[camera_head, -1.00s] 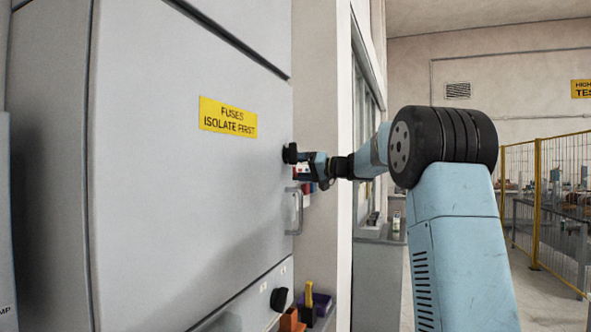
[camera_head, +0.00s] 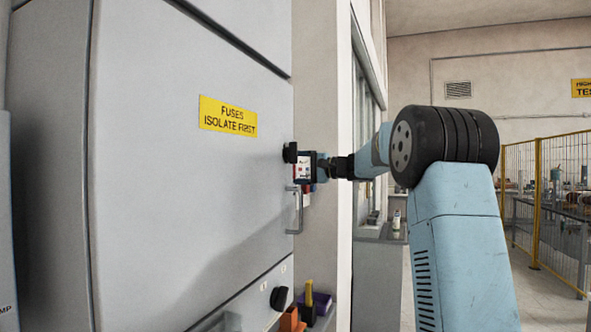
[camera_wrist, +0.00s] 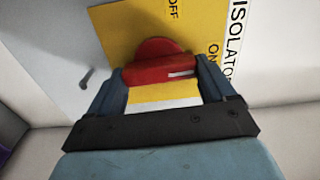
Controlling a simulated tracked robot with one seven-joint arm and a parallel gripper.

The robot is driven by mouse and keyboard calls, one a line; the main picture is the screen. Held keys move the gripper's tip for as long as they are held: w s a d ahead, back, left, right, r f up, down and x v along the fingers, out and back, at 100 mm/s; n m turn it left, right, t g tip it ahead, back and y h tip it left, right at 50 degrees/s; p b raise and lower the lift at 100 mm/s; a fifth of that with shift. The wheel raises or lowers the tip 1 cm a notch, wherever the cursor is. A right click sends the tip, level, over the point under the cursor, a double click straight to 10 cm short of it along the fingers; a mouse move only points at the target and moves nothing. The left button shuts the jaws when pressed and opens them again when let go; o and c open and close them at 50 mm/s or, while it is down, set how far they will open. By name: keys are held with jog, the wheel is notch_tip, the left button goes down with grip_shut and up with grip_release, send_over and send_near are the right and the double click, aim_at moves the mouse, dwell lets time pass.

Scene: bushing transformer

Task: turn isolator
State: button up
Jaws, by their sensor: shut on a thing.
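The isolator's red handle (camera_wrist: 150,72) shows in the wrist view, a bar with a white mark on a round red base. It sits on a yellow plate (camera_wrist: 125,38) lettered OFF and ON, beside a white ISOLATOR label (camera_wrist: 236,40). My gripper (camera_wrist: 160,78) has one finger at each end of the red bar and is shut on it. In the head view my gripper (camera_head: 291,162) is at the right edge of the grey cabinet front, turned about its own axis. The handle cannot be made out there.
The grey cabinet (camera_head: 180,190) carries a yellow fuses sign (camera_head: 228,115). Below my gripper are a metal door handle (camera_head: 296,212), a black knob (camera_head: 279,298), and orange (camera_head: 289,319) and purple (camera_head: 322,302) bins. A yellow-framed fence (camera_head: 537,205) stands at right.

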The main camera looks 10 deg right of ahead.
jog(key=shift+w+m, duration=0.1)
jog(key=shift+m, duration=0.2)
jog(key=o, duration=0.9)
jog(key=shift+d+f, duration=0.1)
jog(key=v, duration=1.3)
jog(key=shift+d, duration=0.3)
